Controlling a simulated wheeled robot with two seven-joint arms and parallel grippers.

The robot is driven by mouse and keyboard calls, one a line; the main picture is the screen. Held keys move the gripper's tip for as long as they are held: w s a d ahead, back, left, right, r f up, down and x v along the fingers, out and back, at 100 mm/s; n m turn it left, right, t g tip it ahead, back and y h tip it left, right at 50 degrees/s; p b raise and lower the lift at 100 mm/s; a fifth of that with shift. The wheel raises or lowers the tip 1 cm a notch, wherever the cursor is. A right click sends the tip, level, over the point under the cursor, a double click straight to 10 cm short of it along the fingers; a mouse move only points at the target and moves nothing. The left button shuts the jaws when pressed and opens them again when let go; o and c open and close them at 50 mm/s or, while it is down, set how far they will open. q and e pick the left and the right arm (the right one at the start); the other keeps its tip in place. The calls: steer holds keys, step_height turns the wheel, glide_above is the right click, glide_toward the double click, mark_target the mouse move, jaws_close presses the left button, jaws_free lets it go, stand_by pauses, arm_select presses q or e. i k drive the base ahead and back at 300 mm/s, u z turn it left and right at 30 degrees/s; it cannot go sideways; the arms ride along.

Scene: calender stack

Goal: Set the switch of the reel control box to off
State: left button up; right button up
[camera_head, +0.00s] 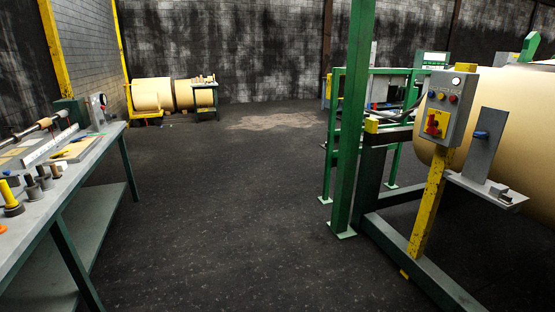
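The reel control box (456,97) is a grey box on a yellow post at the right, in front of a large tan roll. Its upper face carries a row of small round buttons, one of them red (453,98), and a white lamp or button (456,81) sits on top. A red switch (433,126) sits on a yellow plate (445,119) at the lower left of its face. The switch position is too small to read. Neither of my grippers is in view.
A grey upright plate with a small shelf (487,189) stands right of the post. A green column (352,120) and a low frame (428,272) stand left of and below it. A workbench (62,215) with tools is at the left. The middle floor is clear.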

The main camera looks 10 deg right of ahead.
mark_target(432, 130)
steer(key=z, duration=0.45)
steer(key=i, duration=1.55)
steer(key=z, duration=1.7)
steer(key=i, duration=1.2)
steer(key=z, duration=0.6)
